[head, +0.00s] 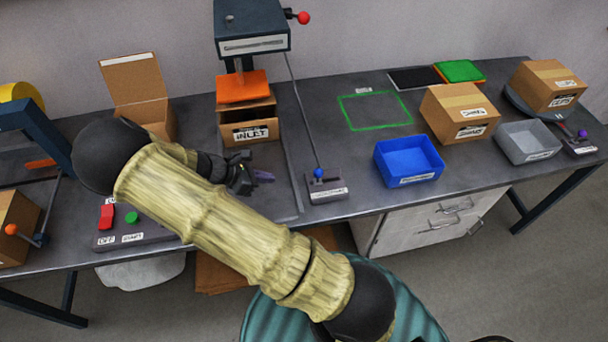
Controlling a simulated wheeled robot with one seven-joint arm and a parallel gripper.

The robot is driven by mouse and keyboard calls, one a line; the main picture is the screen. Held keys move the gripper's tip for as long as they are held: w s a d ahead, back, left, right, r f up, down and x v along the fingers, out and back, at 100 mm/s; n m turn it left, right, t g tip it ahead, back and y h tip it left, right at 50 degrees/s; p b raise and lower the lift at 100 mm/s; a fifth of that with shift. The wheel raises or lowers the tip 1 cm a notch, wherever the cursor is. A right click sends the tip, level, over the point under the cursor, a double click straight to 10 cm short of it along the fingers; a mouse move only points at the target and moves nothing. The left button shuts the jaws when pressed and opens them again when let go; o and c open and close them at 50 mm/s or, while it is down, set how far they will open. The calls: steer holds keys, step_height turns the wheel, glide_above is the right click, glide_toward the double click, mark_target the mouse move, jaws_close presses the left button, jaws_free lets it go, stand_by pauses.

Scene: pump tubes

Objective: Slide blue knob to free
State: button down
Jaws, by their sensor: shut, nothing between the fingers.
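The blue knob (319,173) stands on a small grey box (326,191) with a label, towards the front of the bench. The label's words are too small to read. A thin dark rod or cable runs from the knob up to the press. My gripper (264,177) is left of the knob, apart from it, with its fingers pointing right. It is shut and empty.
A press (250,30) with a red knob (303,18) stands behind an open box marked INLET (250,131). A control panel with red and green buttons (132,218) is at left. A blue bin (408,162) stands right; a green outlined area (376,111) is empty.

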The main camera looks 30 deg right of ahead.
mark_target(318, 176)
steer(key=shift+f, duration=0.1)
steer(key=p+x, duration=0.2)
steer(key=x, duration=0.7)
steer(key=shift+s+d+f, duration=0.15)
steer(key=shift+d, duration=0.15)
steer(key=shift+s+d+r+p, duration=0.15)
steer(key=shift+d+p, duration=0.75)
steer(key=shift+d, duration=1.1)
steer(key=shift+r, duration=0.1)
